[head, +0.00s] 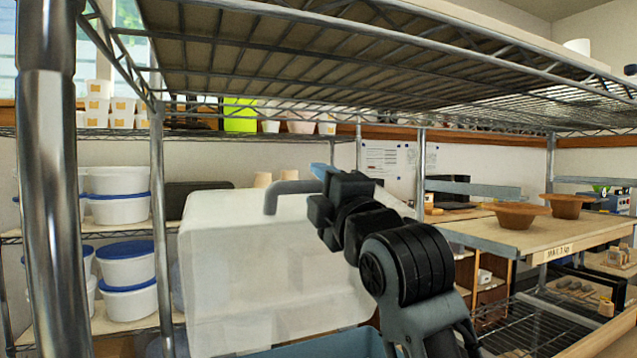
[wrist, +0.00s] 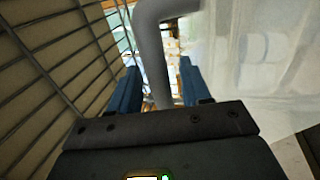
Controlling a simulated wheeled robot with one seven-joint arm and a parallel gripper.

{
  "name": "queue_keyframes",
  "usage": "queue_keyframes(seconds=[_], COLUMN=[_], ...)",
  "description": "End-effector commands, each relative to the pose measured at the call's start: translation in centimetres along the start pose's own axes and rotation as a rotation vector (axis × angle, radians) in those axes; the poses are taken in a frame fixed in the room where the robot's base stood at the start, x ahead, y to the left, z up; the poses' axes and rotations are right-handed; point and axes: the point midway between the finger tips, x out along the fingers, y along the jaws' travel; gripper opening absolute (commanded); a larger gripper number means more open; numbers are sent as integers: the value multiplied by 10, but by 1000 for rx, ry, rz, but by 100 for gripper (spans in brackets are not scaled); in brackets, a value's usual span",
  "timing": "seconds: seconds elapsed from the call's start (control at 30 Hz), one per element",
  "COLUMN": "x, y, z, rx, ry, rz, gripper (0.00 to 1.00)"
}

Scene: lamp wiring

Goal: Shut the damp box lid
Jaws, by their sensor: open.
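The damp box lid (head: 265,265) is a large translucent white cover. It stands raised and tilted above a blue tub (head: 315,346) at the bottom of the head view. A grey bar handle (head: 283,187) sticks out at the lid's upper edge. My gripper (head: 320,171) is at the handle's right end in the head view. In the wrist view, my gripper (wrist: 157,82) is open, its two blue fingers on either side of the grey handle (wrist: 152,45). A gap shows beside the handle, and I cannot tell whether either finger touches it. Much of the tub is out of frame.
A wire shelf (head: 330,50) hangs close above my arm and the lid. A metal post (head: 50,180) stands at the left. White tubs with blue lids (head: 127,265) are stacked left of the lid. Brown bowls (head: 515,215) stand on a board at right.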

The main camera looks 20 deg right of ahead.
Motion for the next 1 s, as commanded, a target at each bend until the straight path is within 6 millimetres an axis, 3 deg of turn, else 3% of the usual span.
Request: queue_keyframes(seconds=[0.4, 0.87, 1.0], x=[9, 9, 9], y=[-1, -1, -1], z=[0, 0, 0], rx=[1, 1, 1], ry=[0, 0, 0], rz=[-1, -2, -2], gripper=[46, 2, 0])
